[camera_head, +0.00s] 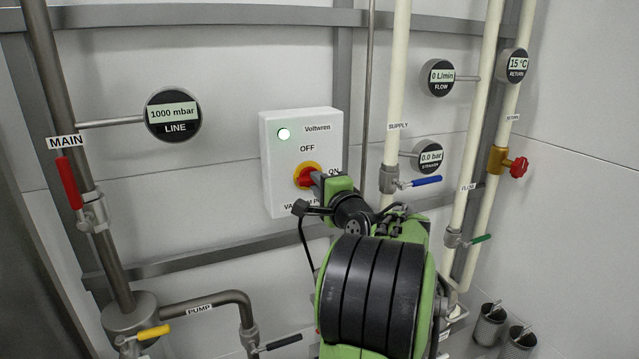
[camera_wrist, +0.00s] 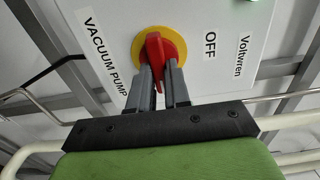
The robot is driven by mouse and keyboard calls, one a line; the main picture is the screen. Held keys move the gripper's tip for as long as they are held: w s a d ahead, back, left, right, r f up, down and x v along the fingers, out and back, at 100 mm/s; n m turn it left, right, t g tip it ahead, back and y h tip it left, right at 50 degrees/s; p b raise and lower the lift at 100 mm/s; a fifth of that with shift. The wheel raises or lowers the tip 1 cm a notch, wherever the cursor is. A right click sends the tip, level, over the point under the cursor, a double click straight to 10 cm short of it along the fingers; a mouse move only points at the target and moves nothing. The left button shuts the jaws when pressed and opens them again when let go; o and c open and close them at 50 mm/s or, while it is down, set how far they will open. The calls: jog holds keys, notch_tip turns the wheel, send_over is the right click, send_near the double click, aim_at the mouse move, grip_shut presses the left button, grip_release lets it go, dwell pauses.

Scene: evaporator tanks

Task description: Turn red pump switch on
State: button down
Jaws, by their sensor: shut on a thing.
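The red pump switch (camera_head: 305,177) is a red knob on a yellow disc, on the front of a white box (camera_head: 283,137) marked Voltwren. OFF is printed above the knob, ON to its right, and a vacuum pump label below. My gripper (camera_head: 317,181) reaches it from the right and partly covers it and the lower label. In the wrist view, the grey fingers (camera_wrist: 163,78) are closed on the red knob (camera_wrist: 157,50), one on each side. The knob's long axis lies roughly level with the box, along the line towards ON. Its pointer end is unclear.
A round light (camera_head: 284,134) on the box glows pale green-white. The line gauge (camera_head: 172,115) reads 1000 mbar, and the flow gauge (camera_head: 438,78) reads 0 L/min. A red-handled main valve (camera_head: 69,183) is at left. Cream pipes and a blue-handled valve (camera_head: 424,181) are right of my arm.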

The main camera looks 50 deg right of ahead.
dwell(0.3)
jog(key=c, duration=1.1)
grip_release()
jog(key=shift+s, duration=0.15)
jog(key=b+v, duration=0.3)
jog(key=v, duration=1.2)
jog(key=shift+s+a+f+b, duration=0.1)
jog(key=shift+s+a+b, duration=0.1)
jog(key=shift+b, duration=0.2)
